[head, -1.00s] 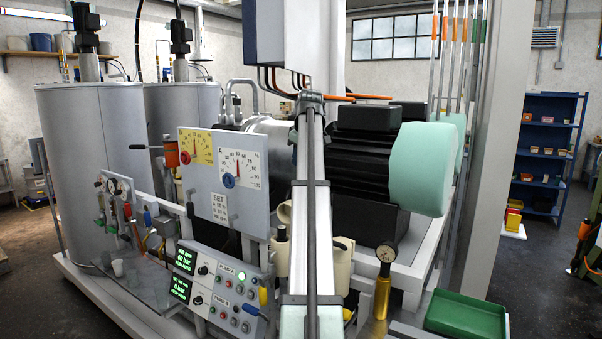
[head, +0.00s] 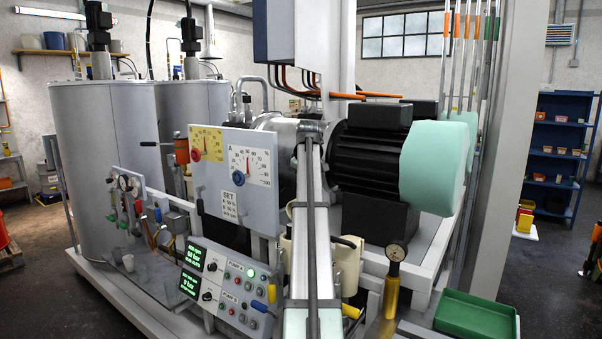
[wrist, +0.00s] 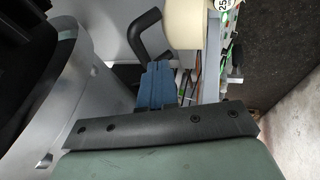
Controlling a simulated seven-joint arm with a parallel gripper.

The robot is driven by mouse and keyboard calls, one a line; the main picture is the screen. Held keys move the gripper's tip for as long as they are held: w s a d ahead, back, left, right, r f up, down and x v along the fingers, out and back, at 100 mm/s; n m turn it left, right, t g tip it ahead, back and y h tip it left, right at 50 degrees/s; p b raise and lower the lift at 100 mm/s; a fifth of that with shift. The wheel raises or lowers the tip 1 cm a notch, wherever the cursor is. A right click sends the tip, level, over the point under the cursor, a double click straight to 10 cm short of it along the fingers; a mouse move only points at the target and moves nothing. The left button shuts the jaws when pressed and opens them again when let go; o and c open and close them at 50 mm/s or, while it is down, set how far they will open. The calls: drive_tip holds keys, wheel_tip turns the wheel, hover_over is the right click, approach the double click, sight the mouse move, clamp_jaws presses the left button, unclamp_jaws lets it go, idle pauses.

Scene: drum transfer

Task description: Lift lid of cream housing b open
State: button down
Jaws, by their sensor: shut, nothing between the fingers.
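In the head view a cream housing (head: 348,268) with a dark curved handle at its top stands just right of my arm. Part of a second cream housing (head: 286,255) shows left of the arm. I cannot tell which is housing b, and no raised lid is visible. The wrist view shows a cream surface (wrist: 186,22) at the top with a black bent handle (wrist: 146,32) to its left. My gripper (wrist: 157,68) shows there as blue fingers, shut and empty, just below the handle and apparently apart from it. In the head view my arm hides the gripper.
A control panel (head: 225,285) and a gauge board (head: 236,175) stand left of the arm. A brass-bodied gauge (head: 391,285) and a green tray (head: 476,315) are at right. A large black motor (head: 375,160) sits behind. A grey cylinder wall (wrist: 45,105) is close at left in the wrist view.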

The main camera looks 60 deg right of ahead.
drive_tip(key=shift+d+f, duration=0.65)
drive_tip(key=shift+d, duration=0.3)
drive_tip(key=d, duration=0.1)
drive_tip(key=d+f, duration=0.1)
drive_tip(key=d, duration=0.2)
drive_tip(key=shift+d+f, duration=0.25)
drive_tip(key=a+r, duration=0.3)
drive_tip(key=shift+r, duration=0.25)
drive_tip(key=s+r, duration=0.3)
drive_tip(key=r, duration=0.6)
drive_tip(key=shift+a, duration=0.15)
